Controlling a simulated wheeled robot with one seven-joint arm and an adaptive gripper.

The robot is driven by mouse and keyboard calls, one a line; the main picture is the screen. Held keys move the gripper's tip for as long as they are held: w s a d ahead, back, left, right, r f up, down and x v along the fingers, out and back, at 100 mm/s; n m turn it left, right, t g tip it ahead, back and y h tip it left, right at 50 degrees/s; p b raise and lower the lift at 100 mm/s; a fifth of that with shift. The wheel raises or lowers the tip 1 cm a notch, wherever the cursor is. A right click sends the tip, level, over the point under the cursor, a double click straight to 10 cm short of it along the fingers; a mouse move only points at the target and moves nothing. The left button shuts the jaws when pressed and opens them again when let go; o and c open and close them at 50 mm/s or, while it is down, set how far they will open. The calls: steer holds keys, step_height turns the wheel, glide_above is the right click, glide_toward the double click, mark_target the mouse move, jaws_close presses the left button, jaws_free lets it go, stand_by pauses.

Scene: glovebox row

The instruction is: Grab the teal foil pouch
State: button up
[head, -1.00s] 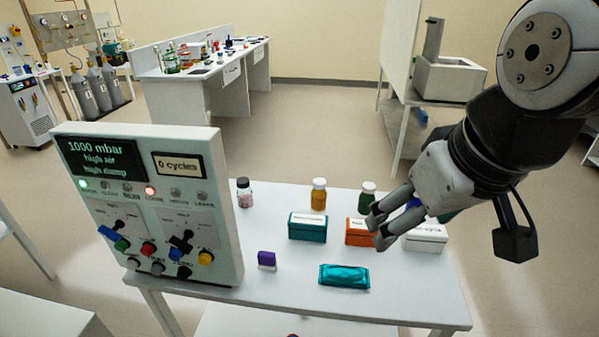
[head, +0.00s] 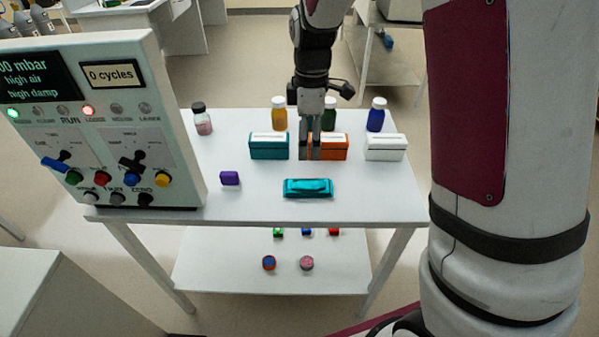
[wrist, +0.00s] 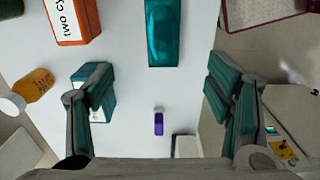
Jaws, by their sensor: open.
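The teal foil pouch (head: 308,188) lies flat on the white table, in front of the row of boxes. It also shows in the wrist view (wrist: 163,32) at the top centre, beyond my fingertips. My gripper (head: 311,152) points down behind the pouch, in front of the orange box. In the wrist view my gripper (wrist: 160,95) has its two fingers wide apart with nothing between them but table and a small purple item farther below. The pouch is apart from both fingers.
A teal box (head: 268,149), orange box (head: 328,150) and white box (head: 385,149) stand behind the pouch, with several bottles farther back. A purple item (head: 230,178) is left of it, near the control panel (head: 100,130). Table right of the pouch is clear.

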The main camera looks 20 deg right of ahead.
glide_above(306, 185)
steer(key=f, duration=0.9)
steer(key=shift+w+d+f, duration=0.1)
steer(key=shift+w+d, duration=0.1)
steer(key=shift+d, duration=0.05)
steer(key=f, duration=0.3)
steer(key=f+p, duration=0.1)
steer(key=shift+s+a+f, duration=0.2)
steer(key=shift+s+f, duration=0.05)
steer(key=shift+s, duration=0.05)
steer(key=shift+f, duration=0.45)
steer(key=c, duration=1.3)
